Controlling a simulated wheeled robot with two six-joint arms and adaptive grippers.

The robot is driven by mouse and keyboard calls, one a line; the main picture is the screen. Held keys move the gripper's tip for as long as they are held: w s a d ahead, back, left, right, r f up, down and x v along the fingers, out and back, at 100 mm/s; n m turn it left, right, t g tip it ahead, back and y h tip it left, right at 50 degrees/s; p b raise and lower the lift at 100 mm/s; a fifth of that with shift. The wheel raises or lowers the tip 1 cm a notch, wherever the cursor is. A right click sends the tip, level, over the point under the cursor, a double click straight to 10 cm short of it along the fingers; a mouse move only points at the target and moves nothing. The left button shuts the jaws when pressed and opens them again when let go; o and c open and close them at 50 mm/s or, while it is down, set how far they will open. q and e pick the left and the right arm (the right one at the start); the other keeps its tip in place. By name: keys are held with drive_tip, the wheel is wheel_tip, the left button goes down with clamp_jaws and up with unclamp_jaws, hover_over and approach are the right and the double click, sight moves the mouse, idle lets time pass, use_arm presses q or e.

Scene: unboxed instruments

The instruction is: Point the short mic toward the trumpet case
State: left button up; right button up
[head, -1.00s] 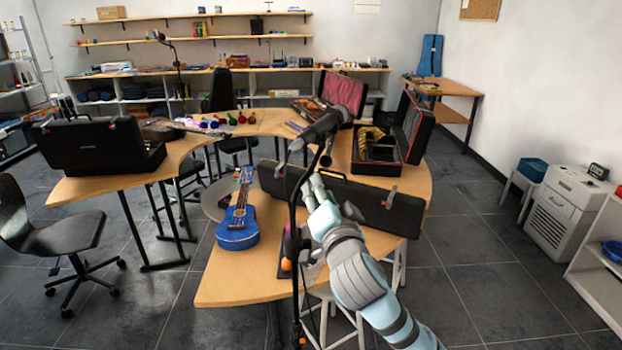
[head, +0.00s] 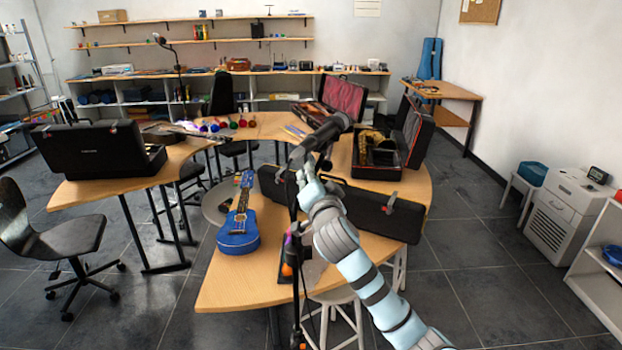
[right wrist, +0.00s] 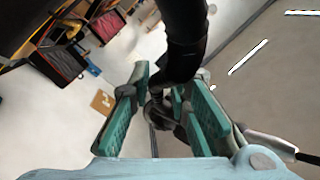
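The short mic (head: 320,138) is black and sits on top of a dark stand (head: 293,235) in front of me. Its head slants up and to the right in the head view, toward the cases at the back right. An open black case (head: 377,172) with a brass instrument in it stands on the table there. My right gripper (head: 304,172) is just below the rear end of the mic. In the right wrist view, its teal-padded fingers (right wrist: 168,105) are apart, with the dark mic (right wrist: 186,35) and its mount beyond and between them. Contact is unclear. My left gripper is out of view.
A long closed black case (head: 375,212) lies across the table behind my right arm. A blue ukulele (head: 239,228) lies to its left. Another open case (head: 330,100) with red lining stands farther back. A stool (head: 340,297) is under the near table (head: 240,285).

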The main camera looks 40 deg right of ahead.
drive_tip(key=shift+f, duration=0.1)
clamp_jaws()
drive_tip(key=shift+d+f, duration=0.1)
drive_tip(key=shift+f, duration=0.1)
drive_tip(key=shift+w+n+y, duration=0.2)
drive_tip(key=shift+n+y, duration=0.1)
